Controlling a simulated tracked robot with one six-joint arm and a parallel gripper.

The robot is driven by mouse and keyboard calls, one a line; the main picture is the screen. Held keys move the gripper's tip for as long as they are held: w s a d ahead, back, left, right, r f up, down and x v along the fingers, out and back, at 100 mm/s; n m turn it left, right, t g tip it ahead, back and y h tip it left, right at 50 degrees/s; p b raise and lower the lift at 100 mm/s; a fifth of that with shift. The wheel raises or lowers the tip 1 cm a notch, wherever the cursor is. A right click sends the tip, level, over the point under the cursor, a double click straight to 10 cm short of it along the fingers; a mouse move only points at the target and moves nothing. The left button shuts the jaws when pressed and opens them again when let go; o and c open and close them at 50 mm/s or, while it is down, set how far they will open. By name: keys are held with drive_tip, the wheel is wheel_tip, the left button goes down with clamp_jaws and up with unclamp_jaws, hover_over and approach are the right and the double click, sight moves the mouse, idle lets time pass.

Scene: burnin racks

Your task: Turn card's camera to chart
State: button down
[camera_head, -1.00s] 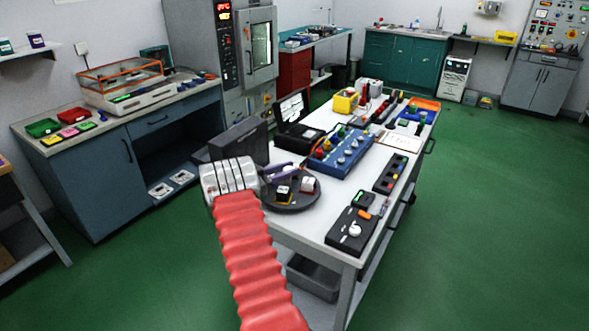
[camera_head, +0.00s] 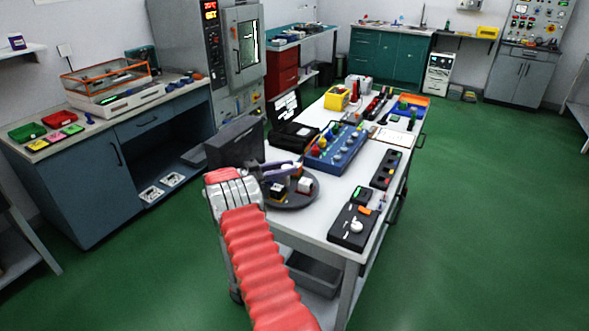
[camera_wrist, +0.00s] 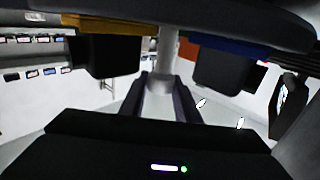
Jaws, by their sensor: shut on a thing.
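A round dark turntable (camera_head: 293,203) stands at the near left end of the white bench, with a dark block with a yellow part (camera_head: 278,190) and a white block (camera_head: 304,186) on it. My gripper (camera_head: 277,172) reaches over it from the left with purple fingers. In the wrist view my gripper (camera_wrist: 166,100) has its fingers close together below a pale post (camera_wrist: 167,50); the exact contact is hard to make out. A black-and-white patterned panel, likely the chart (camera_head: 287,105), stands in an open black case behind the turntable. I cannot tell which way the card's camera faces.
A dark box (camera_head: 235,145) stands left of the turntable. A blue box with coloured knobs (camera_head: 337,148) and a black control box (camera_head: 353,226) stand to the right on the bench (camera_head: 325,205). Green floor (camera_head: 480,220) is free on the right.

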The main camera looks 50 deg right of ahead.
idle(0.4)
drive_tip(key=c, duration=1.3)
unclamp_jaws()
drive_tip(key=shift+c, duration=0.2)
drive_tip(key=shift+r, duration=0.15)
wheel_tip(320, 180, up, 10)
drive_tip(key=shift+f, duration=0.15)
